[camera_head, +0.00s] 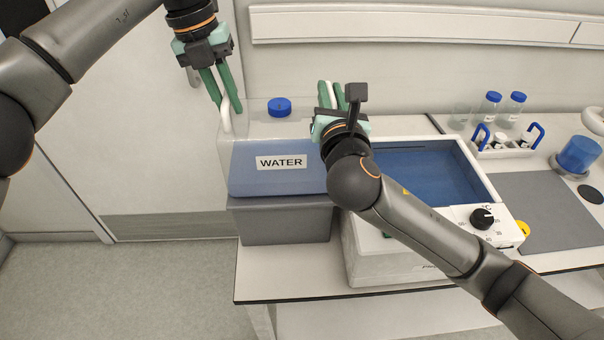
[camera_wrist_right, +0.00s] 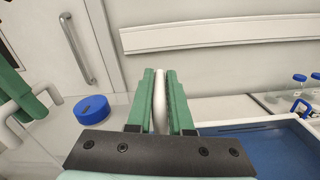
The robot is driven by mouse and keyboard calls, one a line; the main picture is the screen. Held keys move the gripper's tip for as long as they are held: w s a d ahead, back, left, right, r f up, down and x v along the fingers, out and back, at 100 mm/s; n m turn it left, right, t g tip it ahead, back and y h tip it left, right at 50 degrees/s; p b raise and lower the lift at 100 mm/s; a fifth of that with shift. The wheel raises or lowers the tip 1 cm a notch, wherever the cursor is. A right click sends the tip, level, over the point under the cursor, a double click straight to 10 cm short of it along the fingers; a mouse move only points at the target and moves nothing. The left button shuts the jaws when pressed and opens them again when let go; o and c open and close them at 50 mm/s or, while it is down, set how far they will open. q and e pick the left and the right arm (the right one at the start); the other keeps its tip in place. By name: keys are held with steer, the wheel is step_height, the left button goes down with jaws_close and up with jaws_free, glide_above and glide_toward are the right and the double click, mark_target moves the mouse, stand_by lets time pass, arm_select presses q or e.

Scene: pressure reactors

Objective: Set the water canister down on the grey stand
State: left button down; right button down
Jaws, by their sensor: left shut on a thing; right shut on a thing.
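The water canister (camera_head: 240,165) is a translucent box with blue liquid, a blue cap (camera_head: 280,107) and a WATER label. It is upright and appears to rest on or just above the grey stand (camera_head: 285,222); I cannot tell whether they touch. My left gripper (camera_head: 226,103) is shut on the canister's white left handle. My right gripper (camera_head: 332,95) is shut on the white right handle, which shows between the green fingers in the right wrist view (camera_wrist_right: 160,95). My right arm hides the canister's right side.
A white water bath (camera_head: 395,268) with a blue basin stands close to the right of the stand. A bottle carrier (camera_head: 505,150) and a grey mat (camera_head: 545,205) are farther right. The bench's left edge is near the stand. A wall rail (camera_head: 410,25) runs behind.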

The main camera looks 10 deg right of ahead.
arm_select(q)
steer(key=shift+d+f, duration=0.2)
steer(key=shift+f, duration=0.15)
arm_select(e)
steer(key=shift+a+f, duration=0.15)
steer(key=shift+f, duration=0.15)
arm_select(q)
steer(key=c, duration=1.2)
jaws_free()
steer(key=shift+s, duration=0.1)
arm_select(e)
steer(key=c, duration=1.2)
jaws_free()
steer(key=shift+f, duration=0.1)
arm_select(q)
steer(key=o, duration=0.4)
steer(key=shift+a, duration=0.15)
steer(key=shift+c, duration=0.2)
arm_select(e)
steer(key=o, duration=0.4)
arm_select(q)
step_height(320, 180, up, 12)
steer(key=a, duration=0.2)
steer(key=shift+a+f, duration=0.15)
steer(key=shift+a, duration=0.05)
arm_select(e)
steer(key=s, duration=1.2)
steer(key=shift+s+a, duration=0.1)
steer(key=shift+a, duration=0.1)
